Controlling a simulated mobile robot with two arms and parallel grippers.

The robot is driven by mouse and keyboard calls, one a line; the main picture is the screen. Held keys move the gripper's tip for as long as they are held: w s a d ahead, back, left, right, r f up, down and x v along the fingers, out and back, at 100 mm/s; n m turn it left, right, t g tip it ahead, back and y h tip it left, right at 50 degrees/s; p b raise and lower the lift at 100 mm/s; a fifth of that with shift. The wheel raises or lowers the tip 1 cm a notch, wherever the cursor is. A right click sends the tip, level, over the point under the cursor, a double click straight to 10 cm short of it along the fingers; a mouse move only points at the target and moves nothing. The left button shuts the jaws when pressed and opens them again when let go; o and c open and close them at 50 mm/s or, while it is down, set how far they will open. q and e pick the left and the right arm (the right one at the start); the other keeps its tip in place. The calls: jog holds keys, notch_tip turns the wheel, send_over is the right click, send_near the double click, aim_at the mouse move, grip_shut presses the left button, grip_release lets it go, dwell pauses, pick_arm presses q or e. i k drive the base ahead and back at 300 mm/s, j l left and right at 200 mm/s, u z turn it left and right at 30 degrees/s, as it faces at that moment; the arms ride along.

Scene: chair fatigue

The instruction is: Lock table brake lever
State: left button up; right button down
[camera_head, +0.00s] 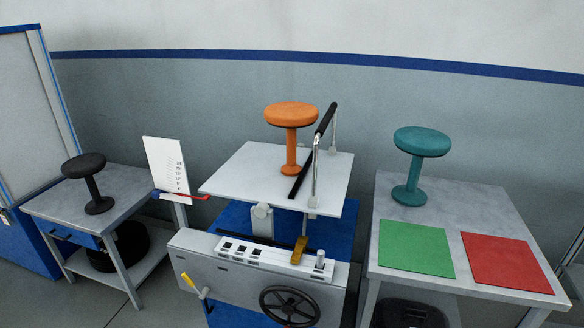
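The test machine has a grey body (215,268) in the lower middle, with a white table plate (232,184) above it. Neither of my grippers shows in the head view.
An orange stool (291,133) stands on the plate beside a metal frame with a black bar (326,117). A black handwheel (289,307) is on the machine's front. A right table (468,205) holds a teal stool (421,160), green mat (414,248) and red mat (505,262). A black stool (92,184) stands left.

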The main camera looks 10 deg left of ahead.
aim_at(192, 285)
jog(key=u, duration=1.25)
